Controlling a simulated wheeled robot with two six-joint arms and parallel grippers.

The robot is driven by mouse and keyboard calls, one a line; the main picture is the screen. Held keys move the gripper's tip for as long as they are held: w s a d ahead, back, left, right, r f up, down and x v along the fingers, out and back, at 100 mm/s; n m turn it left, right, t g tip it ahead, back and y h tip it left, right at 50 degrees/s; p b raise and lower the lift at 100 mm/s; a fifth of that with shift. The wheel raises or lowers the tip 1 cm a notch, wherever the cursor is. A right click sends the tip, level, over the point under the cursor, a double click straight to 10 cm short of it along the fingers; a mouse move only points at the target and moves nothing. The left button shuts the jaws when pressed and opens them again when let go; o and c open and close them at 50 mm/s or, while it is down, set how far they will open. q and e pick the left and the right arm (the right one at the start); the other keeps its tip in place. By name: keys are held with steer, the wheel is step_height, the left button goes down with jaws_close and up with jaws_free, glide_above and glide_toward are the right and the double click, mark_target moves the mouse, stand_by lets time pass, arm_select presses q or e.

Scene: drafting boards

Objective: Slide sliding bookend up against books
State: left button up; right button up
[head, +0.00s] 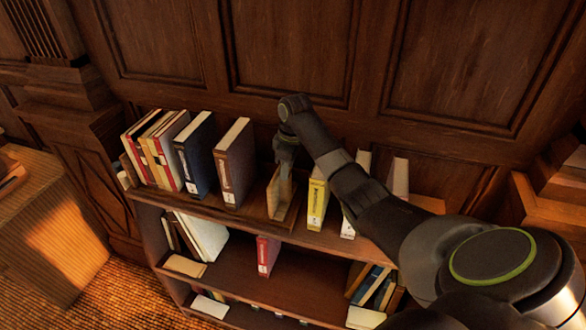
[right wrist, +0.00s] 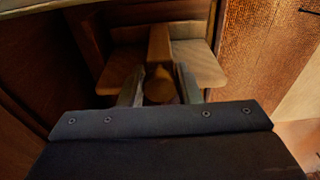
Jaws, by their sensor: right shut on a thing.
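The wooden sliding bookend (head: 279,203) stands upright on the top shelf, between a brown book (head: 235,165) on its left and a yellow book (head: 317,202) on its right. A gap separates it from the brown book. My right gripper (head: 285,168) reaches down from above and is shut on the bookend's upright. In the right wrist view, the bookend (right wrist: 160,45) shows its upright between the two fingers (right wrist: 160,88) and a flat base to both sides. My left gripper is in neither view.
The top shelf (head: 255,222) also carries a navy book (head: 195,155) and several leaning books (head: 155,150) at its left end. White books stand right of the yellow one, partly behind my arm. A red book (head: 267,255) stands on the shelf below. A panelled wall (head: 290,50) closes the back.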

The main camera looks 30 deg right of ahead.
steer(key=shift+w+a+b, duration=0.5)
steer(key=shift+w+a, duration=0.8)
steer(key=shift+w, duration=0.25)
steer(key=shift+w, duration=0.1)
steer(key=w+a+b, duration=0.1)
steer(key=w+a, duration=0.1)
steer(key=w+a+b, duration=0.1)
steer(key=w+b, duration=0.1)
steer(key=shift+w+a+b, duration=0.2)
steer(key=shift+a+b, duration=0.1)
steer(key=shift+a, duration=0.1)
